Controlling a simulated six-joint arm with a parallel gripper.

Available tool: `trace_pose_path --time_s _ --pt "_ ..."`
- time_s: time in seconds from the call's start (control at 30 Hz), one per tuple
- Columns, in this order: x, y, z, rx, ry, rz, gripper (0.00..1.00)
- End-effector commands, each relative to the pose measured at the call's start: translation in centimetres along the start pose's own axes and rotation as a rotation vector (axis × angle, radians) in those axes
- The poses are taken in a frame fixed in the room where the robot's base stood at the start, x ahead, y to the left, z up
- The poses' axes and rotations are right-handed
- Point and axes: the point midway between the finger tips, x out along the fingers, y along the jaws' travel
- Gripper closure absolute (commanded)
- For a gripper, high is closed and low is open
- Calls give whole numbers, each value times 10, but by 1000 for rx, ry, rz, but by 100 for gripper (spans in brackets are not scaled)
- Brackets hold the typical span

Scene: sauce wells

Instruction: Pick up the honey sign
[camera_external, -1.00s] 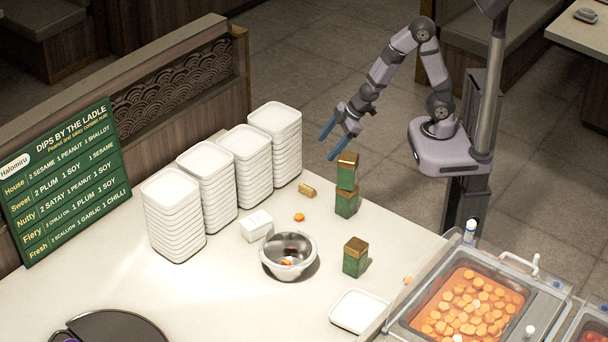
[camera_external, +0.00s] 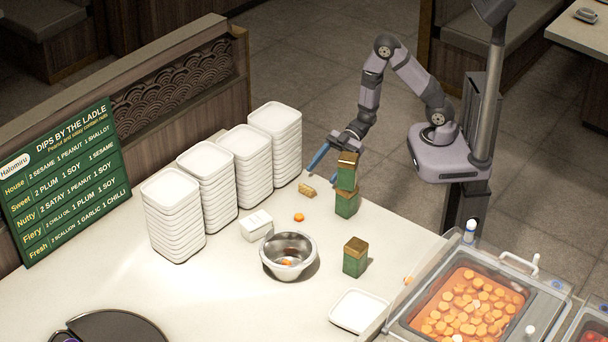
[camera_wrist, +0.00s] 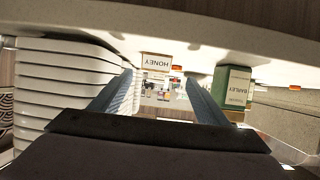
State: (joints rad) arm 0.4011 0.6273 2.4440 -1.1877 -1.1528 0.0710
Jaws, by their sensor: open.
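The honey sign (camera_wrist: 156,61) shows upside down in the wrist view, a small pale label reading HONEY with a tan edge. It stands just beyond and between my fingertips, apart from them. In the external view it appears to be the small tan block (camera_external: 307,190) on the table, right of the tray stacks; its lettering is unreadable there. My gripper (camera_wrist: 160,80) is open and empty, its two blue fingers spread. In the external view my gripper (camera_external: 324,168) is low, above and slightly right of the tan block; one finger is partly hidden by the green boxes.
White tray stacks (camera_external: 276,145) stand close on the left. Two stacked green boxes (camera_external: 346,185) stand close on the right; a BARLEY label (camera_wrist: 237,85) shows in the wrist view. A steel bowl (camera_external: 288,256), a white holder (camera_external: 257,227) and a carrot slice (camera_external: 299,217) lie nearer the front.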

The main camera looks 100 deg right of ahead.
Motion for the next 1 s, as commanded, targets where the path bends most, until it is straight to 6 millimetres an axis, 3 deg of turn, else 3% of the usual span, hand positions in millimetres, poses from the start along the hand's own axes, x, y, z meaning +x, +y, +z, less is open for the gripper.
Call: trace_pose_path --time_s 0.47,0.8,1.0 --pt "26 2 -1 0 -2 -1 31" --pt "64 8 -1 0 -2 -1 31" --pt "69 8 0 1 -2 1 31"
